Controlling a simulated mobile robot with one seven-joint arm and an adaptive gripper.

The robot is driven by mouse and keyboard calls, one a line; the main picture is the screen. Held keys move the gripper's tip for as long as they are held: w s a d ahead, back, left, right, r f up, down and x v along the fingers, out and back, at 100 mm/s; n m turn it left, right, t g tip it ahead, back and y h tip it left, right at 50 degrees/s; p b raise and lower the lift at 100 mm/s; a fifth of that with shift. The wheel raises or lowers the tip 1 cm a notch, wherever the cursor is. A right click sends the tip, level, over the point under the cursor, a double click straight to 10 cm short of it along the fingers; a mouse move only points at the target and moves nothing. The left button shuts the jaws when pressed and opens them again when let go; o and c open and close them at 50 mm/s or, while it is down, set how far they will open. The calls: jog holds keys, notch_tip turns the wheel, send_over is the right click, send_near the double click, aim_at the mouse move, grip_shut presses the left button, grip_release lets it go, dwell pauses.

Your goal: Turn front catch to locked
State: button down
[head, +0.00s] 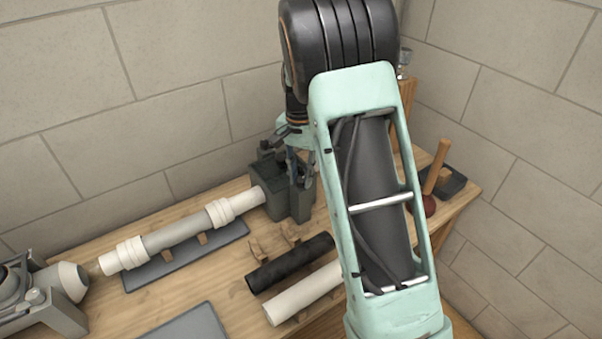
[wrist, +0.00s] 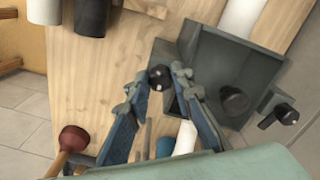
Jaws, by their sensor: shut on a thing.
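My gripper (wrist: 160,78) is shut on a small black knob (wrist: 158,74), which looks like the handle of the front catch. The knob shows between the fingertips, at the front edge of a dark grey-green housing (wrist: 215,65).
A white-and-grey pipe assembly (head: 175,235) runs left from the housing over a dark plate. A black pipe (head: 290,263) and a white pipe (head: 300,294) lie in front. A plunger (wrist: 72,140) stands near the bench edge. Bare wood (wrist: 110,75) lies beside the housing.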

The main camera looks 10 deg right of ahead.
aim_at(300, 178)
jog(key=shift+m, duration=0.6)
jog(key=c, duration=1.7)
grip_release()
jog(key=shift+r, duration=0.15)
notch_tip(300, 178, up, 12)
jog(key=shift+a+f, duration=0.1)
